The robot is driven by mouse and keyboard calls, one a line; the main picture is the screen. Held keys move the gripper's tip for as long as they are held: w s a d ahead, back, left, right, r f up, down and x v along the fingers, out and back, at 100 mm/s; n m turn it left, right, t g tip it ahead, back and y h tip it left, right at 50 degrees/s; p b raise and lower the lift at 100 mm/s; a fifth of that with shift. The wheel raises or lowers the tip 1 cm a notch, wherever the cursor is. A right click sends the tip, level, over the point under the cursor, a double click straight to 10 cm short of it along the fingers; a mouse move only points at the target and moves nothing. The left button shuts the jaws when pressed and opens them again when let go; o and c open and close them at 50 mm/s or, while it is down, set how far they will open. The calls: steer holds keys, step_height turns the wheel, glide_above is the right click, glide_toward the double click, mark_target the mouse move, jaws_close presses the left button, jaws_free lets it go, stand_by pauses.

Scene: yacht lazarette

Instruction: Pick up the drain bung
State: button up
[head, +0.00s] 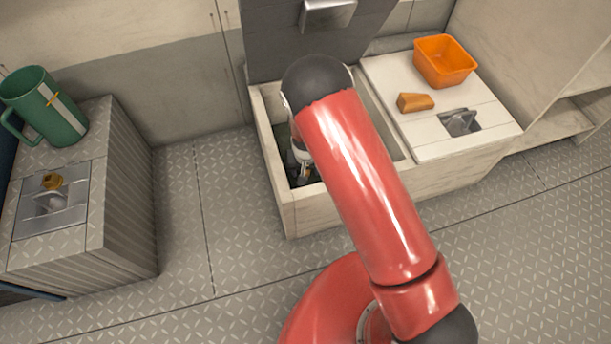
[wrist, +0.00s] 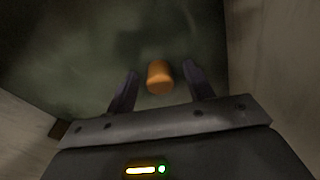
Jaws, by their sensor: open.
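In the wrist view, a small orange-brown cylindrical piece (wrist: 159,77), which looks like the drain bung, lies on the dark greenish floor of the open locker. My gripper (wrist: 158,80) is open, with one dark finger on each side of the piece in the picture. Gaps show between the piece and both fingers, and the height between them is hard to judge. In the head view, my red arm reaches down into the open locker (head: 286,200) and hides most of its inside; the piece does not show there.
Pale locker walls stand close on both sides in the wrist view. On the closed lid (head: 470,105) right of the locker are an orange bin (head: 444,62) and a tan wedge (head: 414,102). A green jug (head: 42,106) and a brass fitting (head: 52,181) stand on the left box (head: 100,190).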

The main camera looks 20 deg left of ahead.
steer(key=c, duration=1)
steer(key=shift+r, duration=0.1)
